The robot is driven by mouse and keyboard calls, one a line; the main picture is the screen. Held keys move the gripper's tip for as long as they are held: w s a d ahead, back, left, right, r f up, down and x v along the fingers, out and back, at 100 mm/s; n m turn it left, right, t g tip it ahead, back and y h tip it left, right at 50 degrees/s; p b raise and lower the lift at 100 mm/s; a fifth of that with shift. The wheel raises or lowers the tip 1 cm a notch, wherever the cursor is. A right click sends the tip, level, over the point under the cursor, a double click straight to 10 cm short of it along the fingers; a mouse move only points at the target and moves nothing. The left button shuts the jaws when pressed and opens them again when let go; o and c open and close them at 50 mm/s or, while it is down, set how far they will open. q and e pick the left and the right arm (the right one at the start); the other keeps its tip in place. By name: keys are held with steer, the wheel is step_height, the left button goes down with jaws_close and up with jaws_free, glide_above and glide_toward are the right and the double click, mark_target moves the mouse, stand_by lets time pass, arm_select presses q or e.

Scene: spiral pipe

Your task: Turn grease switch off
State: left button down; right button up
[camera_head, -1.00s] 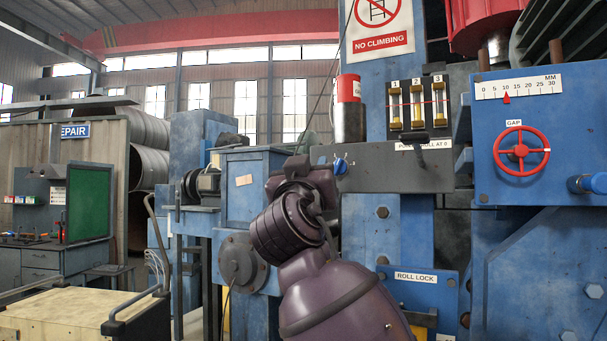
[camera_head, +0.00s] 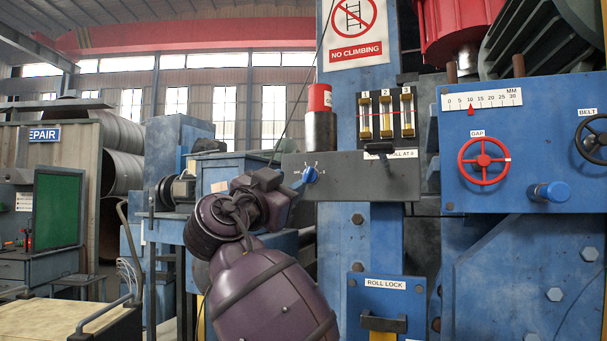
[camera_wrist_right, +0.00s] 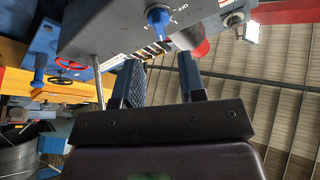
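The grease switch is a small blue knob (camera_head: 310,175) on the grey panel (camera_head: 345,185) at the middle of the head view. In the right wrist view the blue knob (camera_wrist_right: 158,18) shows near the top, with small lettering around it that looks like OFF on its right. My right gripper (camera_head: 292,188) is just left of and below the knob in the head view, partly hidden by its own wrist. In the right wrist view my right gripper (camera_wrist_right: 162,82) has its two fingers apart, with nothing between them. The knob is beyond the fingertips, apart from them. My left gripper is not in view.
A red-topped cylinder (camera_head: 320,120) stands on the panel above the knob. A black lever (camera_head: 378,149) and brass gauges (camera_head: 386,113) are to its right. The red GAP handwheel (camera_head: 484,161) is further right. A ROLL LOCK plate (camera_head: 385,284) is below.

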mark_target(307, 174)
steer(key=x, duration=0.6)
steer(key=shift+w+d+r+p, duration=0.15)
steer(key=shift+w+p, duration=0.1)
steer(key=shift+p, duration=0.05)
steer(key=c, duration=0.6)
steer(key=shift+s+r, duration=0.1)
steer(key=shift+s, duration=0.05)
jaws_close()
